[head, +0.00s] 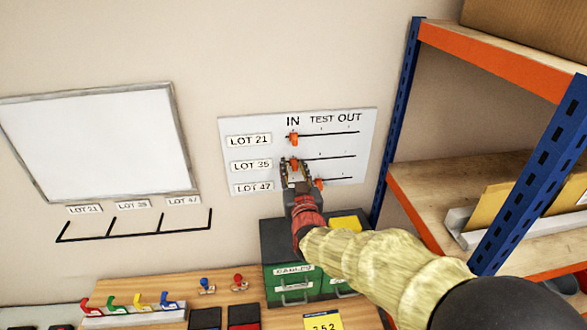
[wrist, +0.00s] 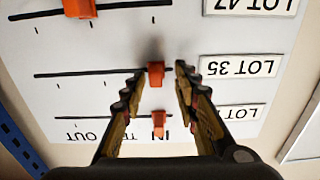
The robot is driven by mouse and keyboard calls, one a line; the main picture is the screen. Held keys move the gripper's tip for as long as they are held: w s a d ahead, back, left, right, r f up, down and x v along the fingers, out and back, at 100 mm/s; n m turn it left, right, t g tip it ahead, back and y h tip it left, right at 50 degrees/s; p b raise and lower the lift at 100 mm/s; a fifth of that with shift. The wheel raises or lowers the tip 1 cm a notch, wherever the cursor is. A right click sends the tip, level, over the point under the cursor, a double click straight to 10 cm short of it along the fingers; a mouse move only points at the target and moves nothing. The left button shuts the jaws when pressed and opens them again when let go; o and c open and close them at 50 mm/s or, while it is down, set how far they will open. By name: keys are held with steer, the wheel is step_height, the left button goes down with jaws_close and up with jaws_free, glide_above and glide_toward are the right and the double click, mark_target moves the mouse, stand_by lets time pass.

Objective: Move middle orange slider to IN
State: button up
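The white slider board (head: 345,120) hangs on the wall with three black slots. The middle orange slider (head: 294,163) is on the LOT 35 line, at its left end under the IN label (head: 292,121). It also shows in the wrist view (wrist: 155,73), where the board appears upside down. My gripper (head: 296,166) is open, with one finger on each side of this slider and a visible gap to both. The top orange slider (head: 293,138) is also at IN. The bottom orange slider (head: 319,183) is farther right, partly hidden by my gripper in the head view.
A whiteboard (head: 95,145) and a black hook rail (head: 135,234) are on the wall to the left. A blue-and-orange shelf (head: 500,60) stands close on the right. Green drawers (head: 283,283) sit on the wooden bench (head: 175,283) below.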

steer(key=s+d, duration=0.2)
steer(key=s, duration=0.9)
steer(key=shift+s+d, duration=0.2)
steer(key=shift+s, duration=0.2)
steer(key=s+f+n+g+b, duration=0.2)
steer(key=s+f+g, duration=0.9)
steer(key=f, duration=0.5)
steer(key=s+d+f+m+h+b, duration=0.1)
steer(key=s+d+m+b, duration=0.1)
steer(key=s+d+b, duration=0.6)
steer(key=s+d+f+m+g+h+b, duration=0.1)
steer(key=s+d+f+m+h+b, duration=0.1)
steer(key=s+d+b, duration=0.6)
steer(key=d, duration=0.4)
steer(key=shift+s+f, duration=0.3)
steer(key=shift+s, duration=0.05)
